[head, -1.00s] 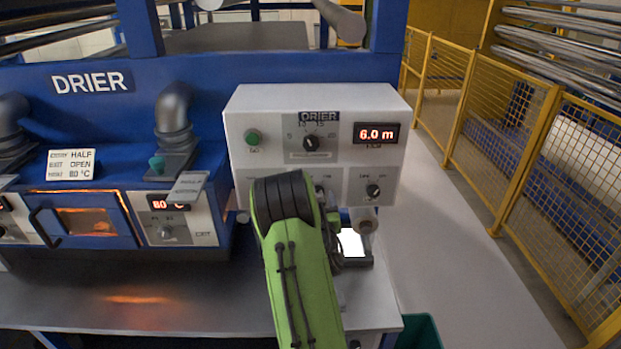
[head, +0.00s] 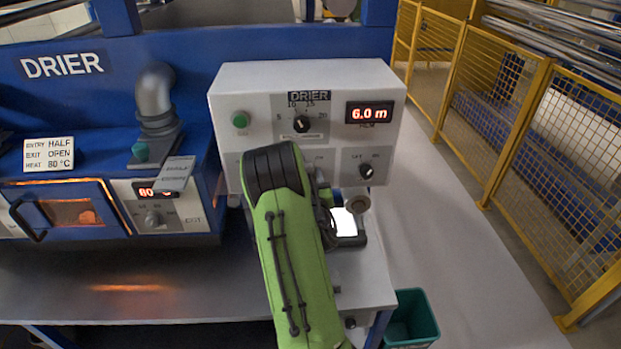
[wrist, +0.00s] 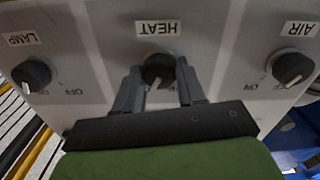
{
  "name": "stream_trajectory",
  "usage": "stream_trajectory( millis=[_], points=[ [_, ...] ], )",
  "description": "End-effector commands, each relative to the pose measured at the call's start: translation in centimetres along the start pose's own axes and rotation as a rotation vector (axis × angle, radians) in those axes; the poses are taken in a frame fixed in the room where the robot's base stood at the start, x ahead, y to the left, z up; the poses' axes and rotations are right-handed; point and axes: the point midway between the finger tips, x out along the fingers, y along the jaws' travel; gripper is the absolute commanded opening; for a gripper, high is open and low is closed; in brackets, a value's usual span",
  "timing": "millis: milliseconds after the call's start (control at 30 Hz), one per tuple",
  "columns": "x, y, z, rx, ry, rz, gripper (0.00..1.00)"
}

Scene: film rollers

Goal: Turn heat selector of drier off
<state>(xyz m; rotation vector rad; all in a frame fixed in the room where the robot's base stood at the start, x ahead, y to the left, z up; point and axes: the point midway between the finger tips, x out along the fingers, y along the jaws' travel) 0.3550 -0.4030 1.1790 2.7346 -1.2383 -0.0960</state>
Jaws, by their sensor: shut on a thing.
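The heat selector (wrist: 158,68) is a dark round knob below the upside-down HEAT label (wrist: 158,27) in the wrist view. My gripper (wrist: 159,73) is shut on it, one dark finger at each side of the knob. The fingers and gripper body cover part of its lower scale, so its setting is not readable. In the head view my green arm hides the heat selector and my gripper. The drier's white control box (head: 225,95) stands behind the arm.
In the wrist view the LAMP knob (wrist: 34,73) is at left and the AIR knob (wrist: 291,67) at right, both clear of my fingers. A display (head: 370,112) reads 6.0 m. A yellow mesh fence (head: 520,140) stands at right; a green bin (head: 412,318) is below the bench.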

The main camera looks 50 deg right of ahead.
Motion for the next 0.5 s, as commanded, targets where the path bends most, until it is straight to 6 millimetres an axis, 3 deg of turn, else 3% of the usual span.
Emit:
stream_trajectory(
  millis=[267, 500],
  points=[
    [0.0, -0.07, -0.01, -0.082, 0.002, -0.001, 0.09],
    [0.0, -0.17, 0.0, -0.262, 0.003, -0.002, 0.09]
  ],
)
